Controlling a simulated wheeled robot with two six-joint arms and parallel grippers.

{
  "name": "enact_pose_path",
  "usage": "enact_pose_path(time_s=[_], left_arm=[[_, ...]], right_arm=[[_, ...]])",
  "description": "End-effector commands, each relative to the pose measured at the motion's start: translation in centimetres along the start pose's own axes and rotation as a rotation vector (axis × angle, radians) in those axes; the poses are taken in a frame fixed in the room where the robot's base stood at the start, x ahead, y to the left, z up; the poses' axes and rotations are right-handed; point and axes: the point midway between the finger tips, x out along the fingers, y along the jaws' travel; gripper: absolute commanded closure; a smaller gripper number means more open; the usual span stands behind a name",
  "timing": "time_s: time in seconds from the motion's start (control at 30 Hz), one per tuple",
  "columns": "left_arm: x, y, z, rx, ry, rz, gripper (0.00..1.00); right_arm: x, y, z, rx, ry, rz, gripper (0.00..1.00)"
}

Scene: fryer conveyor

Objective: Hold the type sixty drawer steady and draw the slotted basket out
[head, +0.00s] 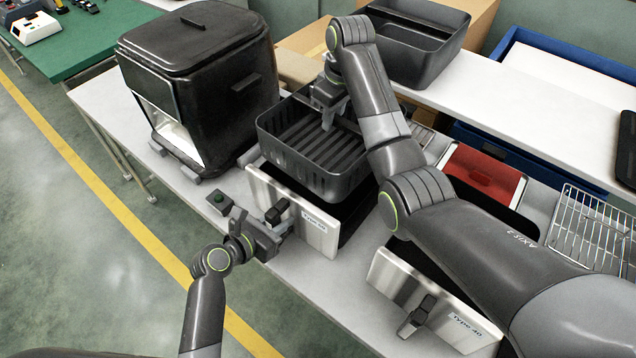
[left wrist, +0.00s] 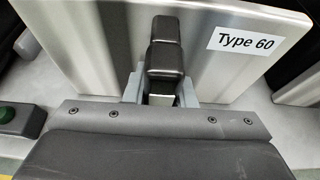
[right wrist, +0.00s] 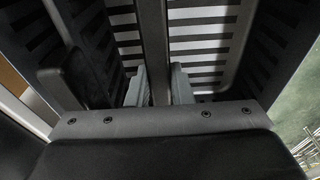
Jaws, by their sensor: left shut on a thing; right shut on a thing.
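The type 60 drawer has a steel front (head: 300,213) with a "Type 60" label, which also fills the left wrist view (left wrist: 100,50). My left gripper (head: 275,232) is shut on its dark handle (left wrist: 164,50). The black slotted basket (head: 285,155) stands above the drawer, its slotted walls and ribbed floor showing. It sits higher than the steel front; how much of it is still inside the drawer I cannot tell. My right gripper (head: 330,110) reaches in from above and is shut on a dark bar of the basket (right wrist: 152,45). The drawer's inside is mostly hidden.
A black fryer housing (head: 200,80) stands left of the basket. A type 40 drawer (head: 425,300) lies at the front right.

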Motion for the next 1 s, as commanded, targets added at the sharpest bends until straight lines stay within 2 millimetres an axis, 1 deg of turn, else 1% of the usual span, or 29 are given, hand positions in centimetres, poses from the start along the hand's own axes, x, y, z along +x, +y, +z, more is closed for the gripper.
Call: enact_pose_path(time_s=[0.13,0.17,0.3,0.33,0.37,0.6,0.73,0.87,1.0], left_arm=[[0.0,0.0,-0.3,-0.001,0.006,-0.001,1.00],[0.0,0.0,-0.3,-0.001,0.006,-0.001,0.75],[0.0,0.0,-0.2,-0.001,0.004,-0.001,0.57],[0.0,0.0,-0.2,-0.001,0.004,-0.001,0.53],[0.0,0.0,-0.1,0.000,0.003,-0.001,0.51],[0.0,0.0,-0.1,0.000,0.001,0.000,0.51],[-0.6,0.0,-0.1,-0.001,0.002,0.001,0.51],[-2.2,0.1,-0.1,0.002,0.003,0.001,0.51],[-5.0,0.1,-0.2,0.002,0.004,0.002,0.51]], right_arm=[[-0.1,0.0,-0.1,0.000,0.002,0.002,1.00],[-0.1,0.0,-0.1,0.000,0.002,0.002,1.00],[-0.1,0.0,-0.1,0.000,0.002,0.002,1.00],[-0.1,0.0,-0.1,0.000,0.002,0.002,1.00],[-0.1,0.0,-0.1,0.000,0.002,0.002,1.00],[-0.1,0.0,-0.1,0.000,0.002,0.002,1.00],[-0.1,0.0,-0.1,0.000,0.002,0.002,1.00],[-0.1,0.0,-0.1,0.000,0.002,0.002,1.00],[-0.1,0.0,-0.1,0.000,0.002,0.002,1.00]])
